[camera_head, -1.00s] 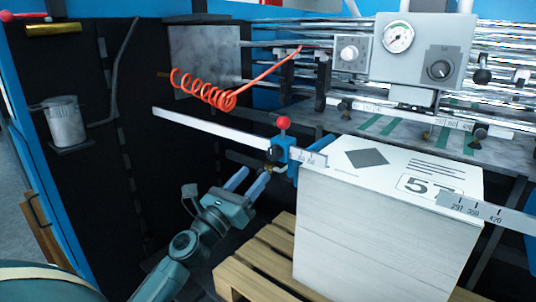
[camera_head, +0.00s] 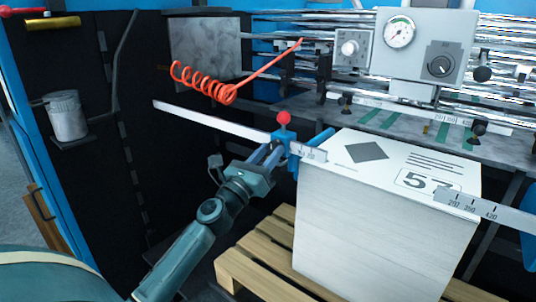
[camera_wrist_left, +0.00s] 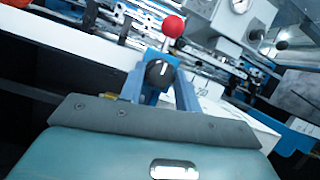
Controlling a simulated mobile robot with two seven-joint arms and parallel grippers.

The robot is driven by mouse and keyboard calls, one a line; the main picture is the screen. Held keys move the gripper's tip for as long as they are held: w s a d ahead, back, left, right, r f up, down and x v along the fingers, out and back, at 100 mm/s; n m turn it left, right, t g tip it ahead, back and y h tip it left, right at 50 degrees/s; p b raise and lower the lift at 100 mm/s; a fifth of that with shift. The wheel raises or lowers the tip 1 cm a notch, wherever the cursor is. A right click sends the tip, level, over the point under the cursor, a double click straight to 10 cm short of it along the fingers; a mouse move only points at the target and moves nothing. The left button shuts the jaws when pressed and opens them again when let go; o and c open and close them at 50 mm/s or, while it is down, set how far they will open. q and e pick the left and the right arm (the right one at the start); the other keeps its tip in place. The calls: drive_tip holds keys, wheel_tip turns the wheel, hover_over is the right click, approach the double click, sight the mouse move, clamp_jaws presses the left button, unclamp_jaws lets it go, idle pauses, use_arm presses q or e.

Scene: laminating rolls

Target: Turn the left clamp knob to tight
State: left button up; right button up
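The left clamp is a blue block (camera_head: 285,136) on the long pale ruled bar, topped by a red ball (camera_head: 283,117). In the left wrist view its dark round knob with a white mark (camera_wrist_left: 158,73) faces my camera, below the red ball (camera_wrist_left: 173,26). My left gripper (camera_head: 277,150) is at the clamp's front, and its blue fingers (camera_wrist_left: 160,86) stand apart on either side of the knob. I cannot tell whether they touch it. The knob is hidden in the head view. My right gripper is not in view.
A tall white paper stack (camera_head: 375,225) stands on a wooden pallet (camera_head: 258,262) right of my left arm. The ruled bar (camera_head: 210,122) crosses above. An orange coiled hose (camera_head: 205,85) hangs behind. A metal cup (camera_head: 66,117) is on the dark panel at left.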

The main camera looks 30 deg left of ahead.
use_arm(q)
drive_tip(key=c, duration=0.5)
drive_tip(key=shift+c, duration=0.2)
